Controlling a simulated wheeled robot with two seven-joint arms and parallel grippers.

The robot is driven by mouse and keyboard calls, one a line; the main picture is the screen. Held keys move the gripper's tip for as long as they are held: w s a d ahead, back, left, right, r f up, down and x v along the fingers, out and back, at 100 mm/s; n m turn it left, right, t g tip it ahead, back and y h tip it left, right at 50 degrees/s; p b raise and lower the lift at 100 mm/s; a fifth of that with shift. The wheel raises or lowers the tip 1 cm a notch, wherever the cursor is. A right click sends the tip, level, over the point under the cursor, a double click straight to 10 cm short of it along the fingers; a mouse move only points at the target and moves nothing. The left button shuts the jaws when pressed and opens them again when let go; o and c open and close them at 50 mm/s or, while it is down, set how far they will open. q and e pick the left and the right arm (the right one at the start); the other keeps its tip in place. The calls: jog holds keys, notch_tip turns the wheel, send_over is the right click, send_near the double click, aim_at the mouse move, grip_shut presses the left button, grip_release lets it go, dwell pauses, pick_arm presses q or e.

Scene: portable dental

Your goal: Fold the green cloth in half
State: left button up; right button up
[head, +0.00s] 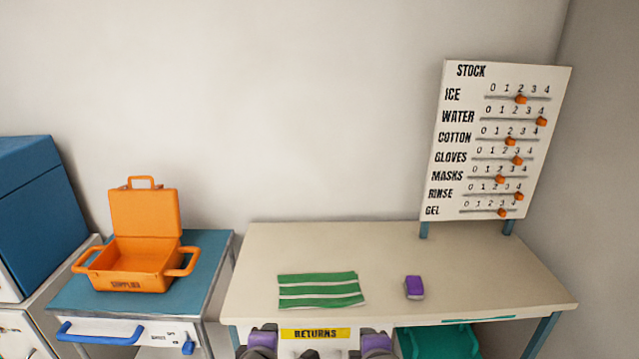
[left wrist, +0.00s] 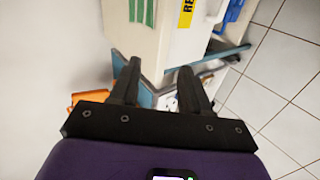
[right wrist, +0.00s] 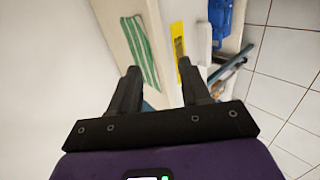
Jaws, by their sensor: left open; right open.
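The green cloth (head: 320,282) has white stripes and lies spread flat on the beige table, left of its middle. It also shows in the right wrist view (right wrist: 140,50), beyond the fingers, and in part at the top of the left wrist view (left wrist: 141,10). My left gripper (left wrist: 155,75) is open and empty, apart from the cloth. My right gripper (right wrist: 160,82) is open and empty, also apart from the cloth. In the head view, only parts of my arms show at the bottom edge, by the table's front.
A purple block (head: 414,286) lies right of the cloth on the table (head: 480,265). A yellow RETURNS label (head: 315,333) is on the front. An orange case (head: 140,262) stands open on the left cart. A STOCK board (head: 495,140) stands behind.

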pick_arm(q)
jog(key=s+a+f+m+g+y+p, duration=0.1)
jog(key=a+f+m+g+p, duration=0.2)
jog(key=f, duration=0.6)
jog(key=s+a+f+m+g+p, duration=0.1)
jog(key=a+f+m+g, duration=0.1)
jog(key=f+m, duration=0.5)
jog(key=s+f+m+g+h+p, duration=0.1)
jog(key=s+f+g+p, duration=0.15)
jog(key=s+f, duration=0.6)
jog(key=s+d+f+m+g+h+p, duration=0.2)
jog(key=s+d+f+m+h, duration=0.2)
jog(key=s+d, duration=0.1)
jog(key=shift+s+d+f, duration=0.15)
jog(key=shift+s+d, duration=0.1)
jog(key=shift+s, duration=0.1)
pick_arm(e)
jog(key=s+f+m+g+y, duration=0.1)
jog(key=s+f+m+g, duration=0.2)
jog(key=s+f+m, duration=0.2)
jog(key=s+f+m+g+y, duration=0.1)
jog(key=s+f+m+g, duration=0.2)
jog(key=f+m, duration=0.6)
jog(key=s+f+m+g+y, duration=0.2)
jog(key=s+f+m, duration=0.4)
jog(key=f, duration=0.8)
jog(key=shift+s+m+g, duration=0.4)
jog(key=shift+s+g, duration=0.4)
